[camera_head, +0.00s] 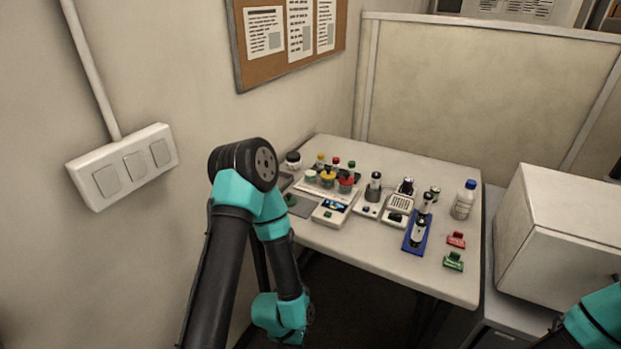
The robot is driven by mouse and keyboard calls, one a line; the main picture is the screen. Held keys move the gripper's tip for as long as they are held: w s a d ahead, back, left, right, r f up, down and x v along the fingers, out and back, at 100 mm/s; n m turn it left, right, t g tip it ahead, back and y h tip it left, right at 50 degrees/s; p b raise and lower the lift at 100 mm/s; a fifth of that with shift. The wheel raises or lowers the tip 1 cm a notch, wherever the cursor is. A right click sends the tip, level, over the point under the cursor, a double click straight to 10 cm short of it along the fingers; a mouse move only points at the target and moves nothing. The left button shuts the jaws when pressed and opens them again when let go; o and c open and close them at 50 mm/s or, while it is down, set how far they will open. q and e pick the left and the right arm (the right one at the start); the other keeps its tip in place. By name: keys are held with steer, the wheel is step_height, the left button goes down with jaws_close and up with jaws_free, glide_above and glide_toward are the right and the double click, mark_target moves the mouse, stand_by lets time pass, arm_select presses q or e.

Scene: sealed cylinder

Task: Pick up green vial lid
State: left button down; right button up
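A small green piece (291,199) lies on a dark grey pad (301,209) at the left of the table, partly beside my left arm. A small green-topped vial (351,165) stands in the back row next to a red-topped vial (336,162) and a yellow-topped vial (320,159). I cannot tell for sure which green top is the vial lid. My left arm bends over at the left and folds down before the table's front left; its gripper does not show. Only a teal part of my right arm shows at the bottom right corner.
Larger yellow (327,178) and red (346,179) lidded jars stand at the back left. The front table edge is clear.

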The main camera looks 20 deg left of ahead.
arm_select(q)
steer(key=c, duration=1.8)
jaws_free()
steer(key=o, duration=1.2)
